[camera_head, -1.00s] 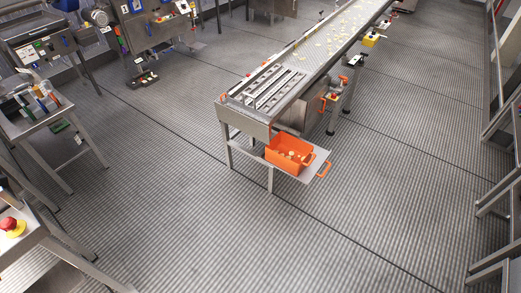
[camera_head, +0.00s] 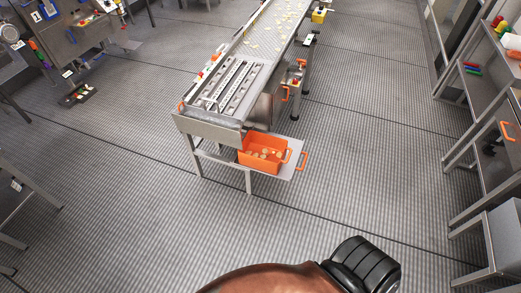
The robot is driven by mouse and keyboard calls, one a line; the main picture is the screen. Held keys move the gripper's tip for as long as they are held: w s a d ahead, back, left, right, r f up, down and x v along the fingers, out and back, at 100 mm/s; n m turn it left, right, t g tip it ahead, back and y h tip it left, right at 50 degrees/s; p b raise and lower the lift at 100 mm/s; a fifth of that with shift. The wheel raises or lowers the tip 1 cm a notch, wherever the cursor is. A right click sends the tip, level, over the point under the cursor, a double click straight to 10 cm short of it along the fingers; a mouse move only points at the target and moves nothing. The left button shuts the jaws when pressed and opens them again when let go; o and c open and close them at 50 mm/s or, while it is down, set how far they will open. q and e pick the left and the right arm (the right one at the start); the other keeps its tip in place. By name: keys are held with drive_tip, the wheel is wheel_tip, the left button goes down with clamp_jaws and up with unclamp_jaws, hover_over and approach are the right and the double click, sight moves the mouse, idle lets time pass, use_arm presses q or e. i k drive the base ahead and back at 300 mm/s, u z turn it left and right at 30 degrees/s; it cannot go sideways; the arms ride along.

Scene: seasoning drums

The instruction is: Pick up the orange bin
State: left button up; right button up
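The orange bin (camera_head: 262,158) sits on a low metal shelf (camera_head: 292,172) under the near end of the conveyor. It is upright and open-topped, with a few small pale pieces inside. An orange handle shows at its right side, and another orange handle (camera_head: 302,160) is at the shelf's right edge. Neither gripper is in view. A brown and black rounded shape at the bottom of the view looks like part of my own body, well short of the bin.
The conveyor (camera_head: 270,40) runs away to the back, carrying pale pieces. Shelving (camera_head: 480,120) stands along the right. Equipment and tables are at the left. The floor (camera_head: 130,200) in front of the bin is clear.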

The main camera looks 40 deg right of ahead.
sight(263, 152)
drive_tip(key=z, duration=0.4)
drive_tip(key=i, duration=0.75)
drive_tip(key=z, duration=0.55)
